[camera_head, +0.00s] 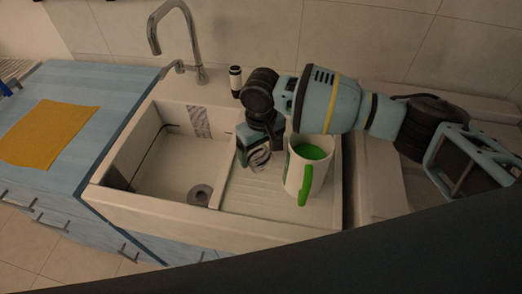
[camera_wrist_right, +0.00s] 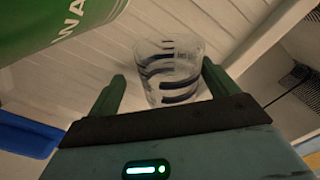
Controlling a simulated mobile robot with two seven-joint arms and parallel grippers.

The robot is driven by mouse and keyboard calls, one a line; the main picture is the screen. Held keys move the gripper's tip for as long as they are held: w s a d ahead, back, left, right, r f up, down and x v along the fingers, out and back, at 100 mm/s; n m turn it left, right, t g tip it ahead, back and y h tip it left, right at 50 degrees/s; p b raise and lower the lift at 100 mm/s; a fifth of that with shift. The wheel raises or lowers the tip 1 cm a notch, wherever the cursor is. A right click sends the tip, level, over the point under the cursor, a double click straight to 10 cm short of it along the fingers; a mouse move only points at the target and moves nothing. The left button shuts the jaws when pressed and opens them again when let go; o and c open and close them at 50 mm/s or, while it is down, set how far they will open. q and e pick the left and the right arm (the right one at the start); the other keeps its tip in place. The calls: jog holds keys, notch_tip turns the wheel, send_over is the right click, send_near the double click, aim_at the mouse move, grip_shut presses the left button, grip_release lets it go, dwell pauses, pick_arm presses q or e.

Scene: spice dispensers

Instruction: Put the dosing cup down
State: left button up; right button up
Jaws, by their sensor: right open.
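The dosing cup (camera_wrist_right: 170,72) is a small clear cup with dark curved stripes. In the right wrist view it stands on the ribbed white drainboard, between and just beyond the fingertips of my right gripper (camera_wrist_right: 162,78). The fingers are apart, and I cannot tell whether either touches the cup. In the head view the cup (camera_head: 259,158) shows below the right gripper (camera_head: 252,148), on the drainboard (camera_head: 255,195) right of the basin, partly hidden by the gripper. My left gripper is not in view.
A white mug (camera_head: 293,178) with green inside and a green handle stands close right of the gripper. The sink basin (camera_head: 160,185) lies to the left, with a tap (camera_head: 196,45) behind. A yellow cloth (camera_head: 48,133) lies on the blue counter (camera_head: 100,90).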

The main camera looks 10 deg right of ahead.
jog(key=shift+s+r, duration=0.1)
jog(key=shift+r, duration=0.05)
jog(key=c, duration=1.3)
jog(key=shift+o, duration=0.2)
jog(key=shift+d, duration=0.1)
jog(key=shift+r, duration=0.1)
